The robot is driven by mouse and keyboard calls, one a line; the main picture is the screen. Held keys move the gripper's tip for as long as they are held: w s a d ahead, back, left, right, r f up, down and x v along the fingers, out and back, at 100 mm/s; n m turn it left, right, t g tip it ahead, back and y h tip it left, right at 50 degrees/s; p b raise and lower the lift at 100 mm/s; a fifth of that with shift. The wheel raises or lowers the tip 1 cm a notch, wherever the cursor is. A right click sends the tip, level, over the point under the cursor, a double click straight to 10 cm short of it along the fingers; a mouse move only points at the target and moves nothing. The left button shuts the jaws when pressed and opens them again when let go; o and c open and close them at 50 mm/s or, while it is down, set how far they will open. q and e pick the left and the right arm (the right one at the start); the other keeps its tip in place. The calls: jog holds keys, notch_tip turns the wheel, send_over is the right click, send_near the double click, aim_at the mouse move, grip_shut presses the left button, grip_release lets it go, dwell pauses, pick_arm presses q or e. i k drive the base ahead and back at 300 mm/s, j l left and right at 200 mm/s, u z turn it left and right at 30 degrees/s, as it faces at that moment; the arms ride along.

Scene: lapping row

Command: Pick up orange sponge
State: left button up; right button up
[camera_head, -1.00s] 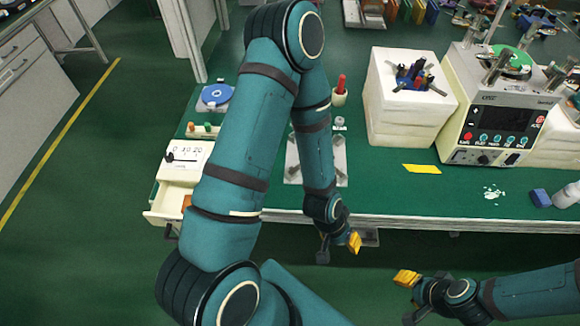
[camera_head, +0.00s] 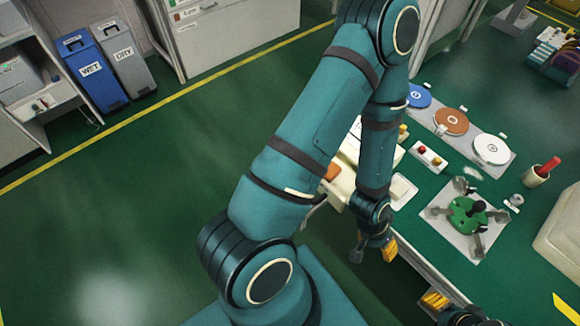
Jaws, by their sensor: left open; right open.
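An orange block (camera_head: 331,172), which looks like the orange sponge, sits in the pulled-out cream drawer (camera_head: 344,188) at the table's left end. My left arm passes in front and hides part of the drawer and its unit. My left gripper (camera_head: 374,252) is open and empty, to the right of the orange block in the picture, off the table's front edge. My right gripper (camera_head: 435,301) shows only partly at the bottom edge, open, apart from the drawer.
The green table (camera_head: 425,225) bears blue, brown and white discs (camera_head: 451,122), a plate with a green fixture (camera_head: 467,213) and a cup with a red handle (camera_head: 538,174). Blue and grey bins (camera_head: 95,70) stand far left. The floor left of my arm is clear.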

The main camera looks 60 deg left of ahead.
aim_at(335, 169)
jog(key=u, duration=1.35)
jog(key=z, duration=1.95)
jog(key=k+j+z, duration=0.25)
jog(key=k+j, duration=0.45)
jog(key=j, duration=0.25)
jog(key=k+j, duration=0.1)
jog(key=j, duration=0.25)
jog(key=i, duration=0.2)
